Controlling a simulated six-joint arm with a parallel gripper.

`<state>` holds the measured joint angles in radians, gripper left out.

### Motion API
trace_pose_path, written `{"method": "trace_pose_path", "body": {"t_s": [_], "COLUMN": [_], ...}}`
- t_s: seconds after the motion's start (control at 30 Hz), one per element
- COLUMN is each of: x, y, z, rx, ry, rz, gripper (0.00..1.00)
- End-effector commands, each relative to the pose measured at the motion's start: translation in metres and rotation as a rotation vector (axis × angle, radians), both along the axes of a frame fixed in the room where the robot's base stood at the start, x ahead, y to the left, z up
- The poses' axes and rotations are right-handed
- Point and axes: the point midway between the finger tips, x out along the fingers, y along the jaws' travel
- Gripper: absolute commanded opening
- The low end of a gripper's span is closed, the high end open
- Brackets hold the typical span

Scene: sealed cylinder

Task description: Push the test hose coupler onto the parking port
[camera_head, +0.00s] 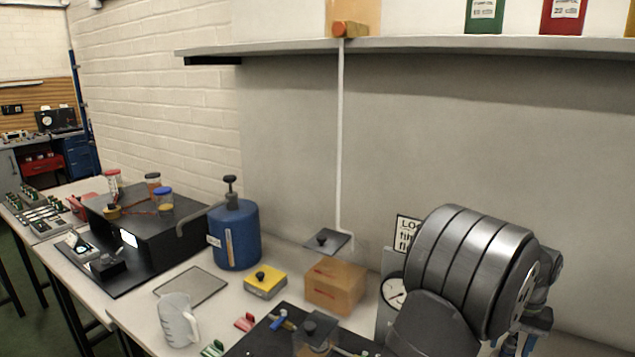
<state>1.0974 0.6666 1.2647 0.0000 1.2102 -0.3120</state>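A thin white line (340,140), possibly the test hose, hangs from an orange-brown cylinder (350,29) at the shelf edge. Its lower end bends near a dark plate with a black knob (325,240), behind a brown box (335,286). I cannot make out the coupler or the parking port for certain. A round dial gauge (393,292) on a grey panel is partly hidden by the large ribbed metal body at right, which looks like part of my arm. A small blue-handled fitting (278,319) lies on a black board (252,343). My gripper's fingers cannot be seen.
A blue canister (236,237) with a black top knob stands by a black box (160,232). A yellow block (265,283), a flat grey plate (191,286) and a clear jug (178,321) are on the bench. A shelf (420,45) overhangs the back.

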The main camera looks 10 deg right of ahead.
Motion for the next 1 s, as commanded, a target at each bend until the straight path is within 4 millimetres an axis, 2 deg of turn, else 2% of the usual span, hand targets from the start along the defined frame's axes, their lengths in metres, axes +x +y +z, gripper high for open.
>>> {"method": "trace_pose_path", "body": {"t_s": [0.87, 1.0], "x": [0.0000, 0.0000], "y": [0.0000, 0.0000], "z": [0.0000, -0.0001], "rx": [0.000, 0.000], "ry": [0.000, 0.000], "rz": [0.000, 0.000], "gripper": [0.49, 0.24]}}
